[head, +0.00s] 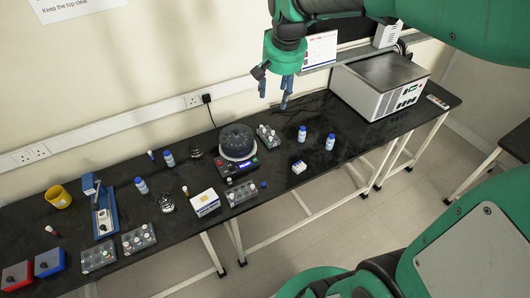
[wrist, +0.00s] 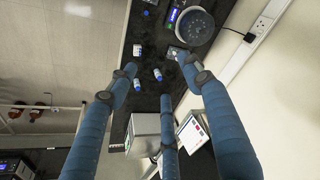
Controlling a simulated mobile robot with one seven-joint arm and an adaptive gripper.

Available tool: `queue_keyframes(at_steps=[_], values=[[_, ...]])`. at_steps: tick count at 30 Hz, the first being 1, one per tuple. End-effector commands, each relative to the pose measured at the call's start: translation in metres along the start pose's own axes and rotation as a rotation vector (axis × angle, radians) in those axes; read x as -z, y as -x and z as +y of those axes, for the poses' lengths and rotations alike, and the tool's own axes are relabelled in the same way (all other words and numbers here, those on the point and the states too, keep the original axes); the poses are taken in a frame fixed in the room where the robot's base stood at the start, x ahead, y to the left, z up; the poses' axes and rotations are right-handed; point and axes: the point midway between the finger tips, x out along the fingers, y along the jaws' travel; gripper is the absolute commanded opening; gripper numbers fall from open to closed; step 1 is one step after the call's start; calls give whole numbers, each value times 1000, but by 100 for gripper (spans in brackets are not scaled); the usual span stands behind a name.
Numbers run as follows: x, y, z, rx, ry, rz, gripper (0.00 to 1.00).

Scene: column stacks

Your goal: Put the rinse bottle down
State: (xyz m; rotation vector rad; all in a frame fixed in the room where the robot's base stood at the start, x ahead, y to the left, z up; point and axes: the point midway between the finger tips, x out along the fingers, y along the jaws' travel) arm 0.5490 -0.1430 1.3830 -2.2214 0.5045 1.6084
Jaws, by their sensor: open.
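My gripper (head: 276,93) is open, with its blue fingers spread and nothing between them, raised above the back of the black bench (head: 345,128). Two white bottles with blue caps stand upright on the bench, one (head: 302,134) below and right of the gripper and another (head: 330,143) further right. In the wrist view, two bottles show past the fingers, one (wrist: 158,75) and another (wrist: 137,86) near a fingertip. Two similar bottles stand further left, one (head: 168,159) at the back and one (head: 141,186). I cannot tell which is the rinse bottle.
A round dark-topped device (head: 237,143) stands left of the gripper, with vial racks (head: 268,136) around it. A small white rack (head: 299,167) sits near the front edge. A large white box device (head: 380,85) fills the right back. Bare bench surrounds the two right bottles.

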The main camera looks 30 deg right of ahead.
Motion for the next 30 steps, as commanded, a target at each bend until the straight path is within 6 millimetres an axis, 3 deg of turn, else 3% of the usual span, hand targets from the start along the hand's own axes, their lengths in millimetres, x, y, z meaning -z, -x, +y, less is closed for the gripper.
queue_keyframes(at_steps=[6, 15, 24, 30], values=[[-55, 33, -16, 28, 108, 37, 50], [-131, 62, -26, 65, 254, 87, 50], [-205, 76, -25, 102, 397, 138, 50], [-238, 77, -22, 120, 464, 162, 50]])
